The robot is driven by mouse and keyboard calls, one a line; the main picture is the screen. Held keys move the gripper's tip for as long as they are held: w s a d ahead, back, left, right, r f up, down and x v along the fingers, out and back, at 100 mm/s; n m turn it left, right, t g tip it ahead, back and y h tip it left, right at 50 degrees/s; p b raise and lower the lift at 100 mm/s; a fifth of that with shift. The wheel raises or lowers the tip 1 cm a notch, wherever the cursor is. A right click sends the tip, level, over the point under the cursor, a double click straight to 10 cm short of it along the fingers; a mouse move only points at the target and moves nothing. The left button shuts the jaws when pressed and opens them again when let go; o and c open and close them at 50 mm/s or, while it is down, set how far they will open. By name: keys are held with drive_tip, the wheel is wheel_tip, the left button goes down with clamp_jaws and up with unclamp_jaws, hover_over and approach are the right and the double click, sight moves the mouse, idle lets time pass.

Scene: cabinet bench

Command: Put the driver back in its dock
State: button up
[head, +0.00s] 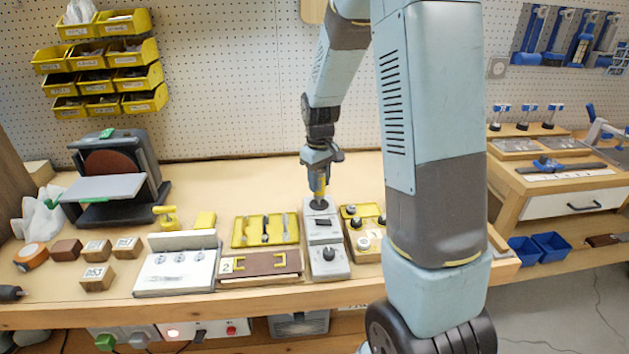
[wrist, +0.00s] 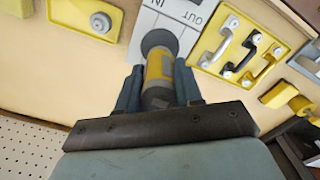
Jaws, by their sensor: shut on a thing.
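The driver (head: 320,187) is a short yellow and grey cylinder held upright below my gripper (head: 319,172). In the wrist view the driver (wrist: 158,70) sits between the two blue-grey fingers of my gripper (wrist: 158,88), which are shut on it. Its lower end is at a dark round spot at the back of a pale grey panel (head: 322,236), which looks like the dock.
A yellow tray (head: 237,232) with metal handles and a brown drawer-like block (head: 285,262) stand left of the panel. A yellow board (head: 350,212) with dark knobs stands right. A white three-dial box (head: 160,282) and a sander (head: 100,189) are farther left.

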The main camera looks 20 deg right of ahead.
sight(319, 191)
drive_tip(key=shift+f, duration=2.15)
idle(2.6)
drive_tip(key=o, duration=1.1)
drive_tip(key=shift+o, duration=0.5)
drive_tip(key=shift+o, duration=0.9)
drive_tip(key=shift+s+r, duration=0.1)
drive_tip(key=shift+r, duration=3.4)
